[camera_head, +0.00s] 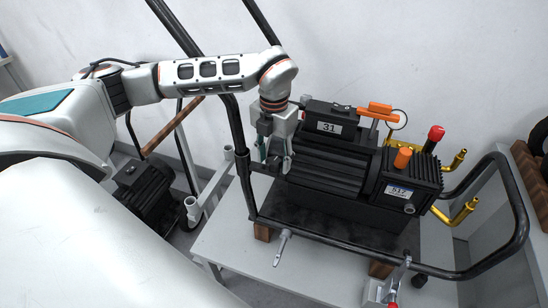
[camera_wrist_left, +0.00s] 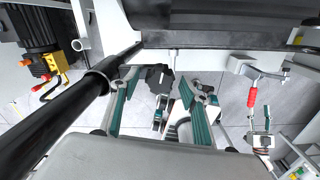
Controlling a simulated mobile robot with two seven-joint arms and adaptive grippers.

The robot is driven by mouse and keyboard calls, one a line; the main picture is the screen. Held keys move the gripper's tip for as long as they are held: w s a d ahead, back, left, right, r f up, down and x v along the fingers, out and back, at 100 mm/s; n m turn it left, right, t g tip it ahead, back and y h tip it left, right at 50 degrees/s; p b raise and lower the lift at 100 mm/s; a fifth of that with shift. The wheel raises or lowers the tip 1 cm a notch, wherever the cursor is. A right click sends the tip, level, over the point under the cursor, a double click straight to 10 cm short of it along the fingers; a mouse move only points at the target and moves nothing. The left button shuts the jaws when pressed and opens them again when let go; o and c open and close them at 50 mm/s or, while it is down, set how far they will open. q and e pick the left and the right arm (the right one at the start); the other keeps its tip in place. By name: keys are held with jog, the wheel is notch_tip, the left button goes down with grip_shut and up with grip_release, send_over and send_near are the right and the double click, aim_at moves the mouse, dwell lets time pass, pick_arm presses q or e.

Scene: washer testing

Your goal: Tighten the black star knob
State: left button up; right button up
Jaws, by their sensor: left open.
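My left gripper (camera_head: 274,157) points down at the left end of the black machine (camera_head: 330,175), beside the upright black frame tube. It is open, and its two teal-lined fingers (camera_wrist_left: 161,104) stand apart in the left wrist view. A dark, lobed piece (camera_wrist_left: 156,77) that looks like the black star knob shows between and just beyond the fingers. I cannot tell whether either finger touches it. In the head view I cannot make out the knob; the gripper and frame cover that spot.
A black tube frame (camera_head: 350,254) surrounds the machine, and its tube (camera_wrist_left: 75,105) runs close beside the left finger. A grey table (camera_head: 228,242) carries the machine. A red-handled clamp (camera_wrist_left: 252,97) stands to the right. Orange and red knobs (camera_head: 436,133) stick up from the machine.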

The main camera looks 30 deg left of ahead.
pick_arm(q)
jog(key=c, duration=1.1)
jog(key=shift+m, duration=0.3)
jog(key=m, duration=0.3)
jog(key=shift+m, duration=0.3)
jog(key=m, duration=0.3)
jog(key=shift+m, duration=0.3)
jog(key=m, duration=0.3)
jog(key=shift+m, duration=2.3)
